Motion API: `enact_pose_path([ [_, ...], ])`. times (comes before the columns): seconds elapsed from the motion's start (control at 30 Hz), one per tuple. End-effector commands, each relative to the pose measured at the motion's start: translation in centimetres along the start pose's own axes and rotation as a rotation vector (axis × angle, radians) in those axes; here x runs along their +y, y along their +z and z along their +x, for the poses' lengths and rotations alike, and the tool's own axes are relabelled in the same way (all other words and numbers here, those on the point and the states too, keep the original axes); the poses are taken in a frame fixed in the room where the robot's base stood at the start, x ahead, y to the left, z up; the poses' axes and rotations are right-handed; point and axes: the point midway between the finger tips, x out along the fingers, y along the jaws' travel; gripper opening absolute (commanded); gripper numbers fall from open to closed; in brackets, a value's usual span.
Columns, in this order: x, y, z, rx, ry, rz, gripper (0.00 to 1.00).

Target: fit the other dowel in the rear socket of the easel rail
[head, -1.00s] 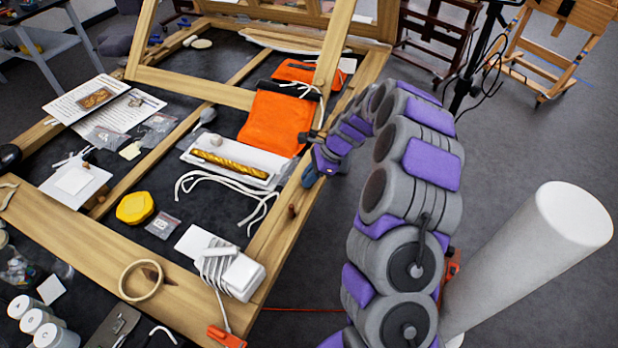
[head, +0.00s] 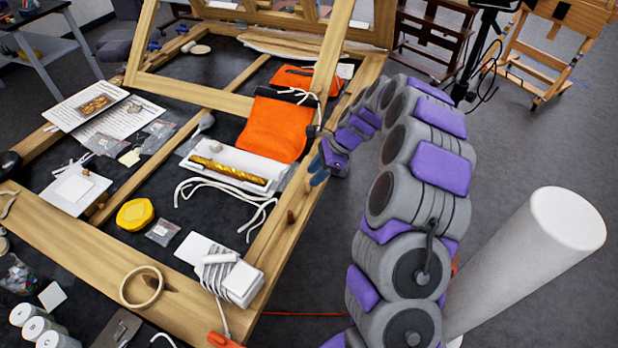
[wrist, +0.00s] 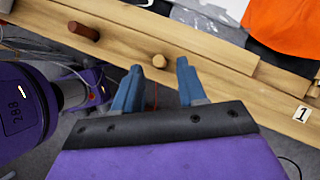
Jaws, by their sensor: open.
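The wooden easel rail (head: 273,243) runs along the right side of the easel; in the wrist view it crosses the top (wrist: 215,52). A dark brown dowel (head: 291,216) stands out from the rail on the near side of my gripper; it also shows in the wrist view (wrist: 84,31). A pale round peg end (wrist: 159,61) shows at the rail between my fingertips; I cannot tell how deep it sits. My gripper (head: 315,170) is beside the rail's outer edge. Its blue fingers (wrist: 160,68) are apart, and I see no contact with the peg.
An orange pouch (head: 272,128) and a white tray with a gilt twisted piece (head: 229,174) lie inside the frame. White cord (head: 235,197) lies near the rail. A tag marked 1 (wrist: 302,114) is on the rail. Floor to the right holds a white cylinder (head: 530,262).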

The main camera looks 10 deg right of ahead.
Motion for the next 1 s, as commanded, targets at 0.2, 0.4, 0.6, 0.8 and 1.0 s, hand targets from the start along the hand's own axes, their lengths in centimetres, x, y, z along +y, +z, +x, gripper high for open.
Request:
enact_pose_path([
  [0.2, -0.1, 0.0, -4.5, 0.000, -0.002, 0.001, 0.41],
  [0.4, 0.0, 0.0, -6.5, 0.000, 0.001, 0.002, 0.41],
  [0.6, 0.1, 0.1, -7.0, 0.000, 0.002, -0.005, 0.41],
  [0.8, 2.6, 3.6, -8.2, 0.011, 0.031, -0.162, 0.41],
  [1.0, 9.1, 9.2, -10.2, 0.048, 0.103, -0.483, 0.41],
])
